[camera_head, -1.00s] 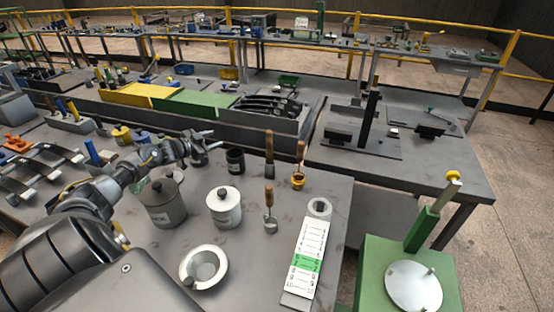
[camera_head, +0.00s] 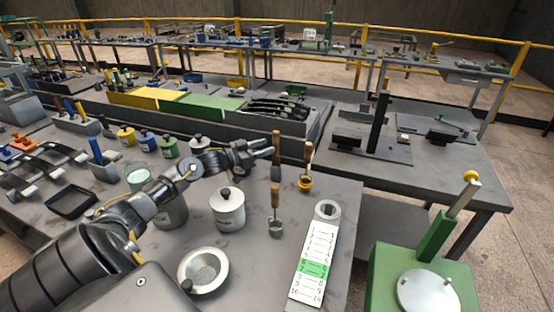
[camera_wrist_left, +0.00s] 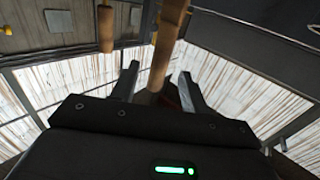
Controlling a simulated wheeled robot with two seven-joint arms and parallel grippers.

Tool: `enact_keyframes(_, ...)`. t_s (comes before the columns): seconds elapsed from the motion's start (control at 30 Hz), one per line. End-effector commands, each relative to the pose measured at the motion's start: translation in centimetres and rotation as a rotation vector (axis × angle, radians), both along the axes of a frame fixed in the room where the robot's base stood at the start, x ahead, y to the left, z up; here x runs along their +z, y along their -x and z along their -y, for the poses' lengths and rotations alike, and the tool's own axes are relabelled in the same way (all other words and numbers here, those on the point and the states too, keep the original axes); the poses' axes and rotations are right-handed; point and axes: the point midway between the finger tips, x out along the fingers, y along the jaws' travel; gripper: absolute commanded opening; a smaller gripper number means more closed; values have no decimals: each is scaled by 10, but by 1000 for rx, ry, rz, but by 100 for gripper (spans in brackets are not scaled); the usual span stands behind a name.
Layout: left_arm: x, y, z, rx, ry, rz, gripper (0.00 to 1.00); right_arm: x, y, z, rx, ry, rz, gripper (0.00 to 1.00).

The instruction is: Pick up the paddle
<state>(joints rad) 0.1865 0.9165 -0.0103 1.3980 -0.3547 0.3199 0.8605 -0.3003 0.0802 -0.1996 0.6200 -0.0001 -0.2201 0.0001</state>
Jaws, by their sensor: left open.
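Three wooden-handled tools stand upright near the table's far right: a back left one (camera_head: 276,146), a back right one with a yellow lower part (camera_head: 308,165), and a front one with a metal lower end (camera_head: 275,205). I cannot tell for certain which is the paddle. My left gripper (camera_head: 268,150) is open beside the back left handle, its fingers pointing at it. In the left wrist view, a wooden handle (camera_wrist_left: 165,45) shows between the open fingers (camera_wrist_left: 158,72), without a grip on it. Another handle (camera_wrist_left: 105,28) is to the left. My right gripper is out of view.
A white lidded pot (camera_head: 228,210) stands under my left forearm's right side, with a grey bowl (camera_head: 203,270) in front. A numbered white strip (camera_head: 317,255) lies right of the tools. A green stand (camera_head: 430,245) is at the right.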

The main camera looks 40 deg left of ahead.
Motion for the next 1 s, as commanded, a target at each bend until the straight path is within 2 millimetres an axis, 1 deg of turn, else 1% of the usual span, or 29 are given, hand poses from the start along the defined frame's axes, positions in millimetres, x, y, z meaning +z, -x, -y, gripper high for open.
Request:
enact_keyframes(0.13,0,-2,1,0,0,-1,45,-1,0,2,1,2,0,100)
enact_keyframes(0.23,-3,-8,3,0,0,1,45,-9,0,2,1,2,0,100)
enact_keyframes(0.4,-5,-31,10,-1,-1,3,45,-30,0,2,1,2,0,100)
enact_keyframes(0.5,-3,-42,14,0,0,3,45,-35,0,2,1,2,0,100)
enact_keyframes(0.63,-2,-50,17,0,0,0,45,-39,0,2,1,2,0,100)
enact_keyframes(0.87,-1,-51,17,0,-1,-2,45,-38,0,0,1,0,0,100)
enact_keyframes(0.9,-1,-51,17,0,-1,-2,44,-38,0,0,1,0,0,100)
enact_keyframes(1.0,-1,-51,17,0,-1,-2,31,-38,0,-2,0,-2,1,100)
